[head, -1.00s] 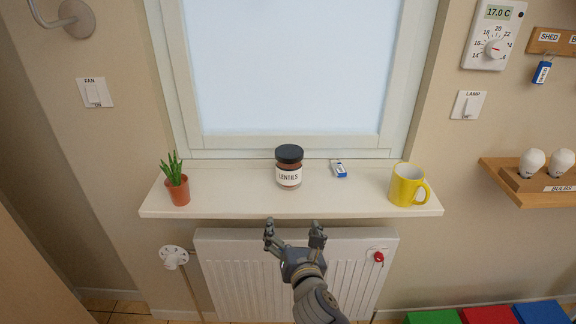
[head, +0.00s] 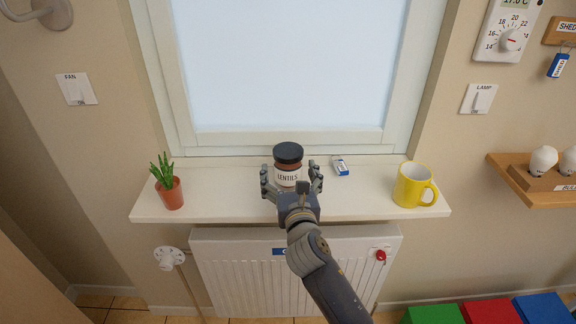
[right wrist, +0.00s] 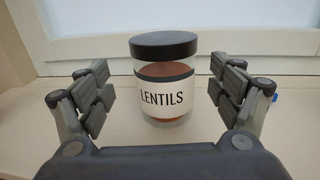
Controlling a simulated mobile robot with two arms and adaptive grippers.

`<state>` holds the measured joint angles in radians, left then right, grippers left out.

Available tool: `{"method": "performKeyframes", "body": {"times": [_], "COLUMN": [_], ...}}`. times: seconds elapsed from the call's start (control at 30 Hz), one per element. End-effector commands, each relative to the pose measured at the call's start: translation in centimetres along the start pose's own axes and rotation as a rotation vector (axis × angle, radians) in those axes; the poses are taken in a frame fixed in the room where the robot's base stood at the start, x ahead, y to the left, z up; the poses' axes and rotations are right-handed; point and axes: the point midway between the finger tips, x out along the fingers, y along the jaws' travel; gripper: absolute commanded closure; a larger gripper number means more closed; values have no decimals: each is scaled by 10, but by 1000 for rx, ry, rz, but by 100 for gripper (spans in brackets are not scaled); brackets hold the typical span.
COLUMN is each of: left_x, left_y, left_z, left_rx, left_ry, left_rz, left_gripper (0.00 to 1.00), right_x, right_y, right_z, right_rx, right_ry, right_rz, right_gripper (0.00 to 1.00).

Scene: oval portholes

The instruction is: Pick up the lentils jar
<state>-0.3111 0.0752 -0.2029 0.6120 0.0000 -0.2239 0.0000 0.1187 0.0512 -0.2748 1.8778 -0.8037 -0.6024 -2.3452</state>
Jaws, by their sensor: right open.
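The lentils jar (head: 288,166) stands upright on the white window sill (head: 233,205). It has a black lid, reddish-brown contents and a white label reading LENTILS. My right gripper (head: 291,177) is open, with one finger on each side of the jar. In the right wrist view the jar (right wrist: 164,85) stands between the spread fingers of the gripper (right wrist: 163,98), a little beyond their tips or level with them. A gap shows on both sides, so neither finger touches it. My left gripper is not in view.
A potted plant (head: 168,187) stands at the sill's left end. A small blue and white box (head: 340,167) lies just right of the jar. A yellow mug (head: 411,187) stands at the right end. The window (head: 290,70) is behind and a radiator (head: 240,275) below.

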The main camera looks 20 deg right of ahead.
Motion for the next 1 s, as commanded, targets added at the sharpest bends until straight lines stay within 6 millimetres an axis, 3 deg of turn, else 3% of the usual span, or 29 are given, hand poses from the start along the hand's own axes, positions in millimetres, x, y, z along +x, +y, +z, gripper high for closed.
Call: {"method": "performKeyframes", "body": {"times": [0.17,0.33,0.5,0.67,0.7,0.9,1.0], "left_x": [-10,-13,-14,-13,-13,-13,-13], "left_y": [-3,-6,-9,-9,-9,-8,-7], "left_z": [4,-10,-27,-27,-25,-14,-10], "left_rx": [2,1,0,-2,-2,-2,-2], "left_ry": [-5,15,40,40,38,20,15], "left_rz": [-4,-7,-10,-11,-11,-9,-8], "left_gripper": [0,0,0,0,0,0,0], "right_x": [22,43,51,51,51,51,51], "right_y": [-4,-6,-5,-5,-5,-5,-5], "right_z": [6,4,4,3,3,3,3], "right_rx": [0,1,1,0,0,0,0], "right_ry": [-1,0,-1,-1,-1,-1,-1], "right_rz": [-2,-1,0,0,0,0,0], "right_gripper": [15,15,15,15,17,62,80]}}
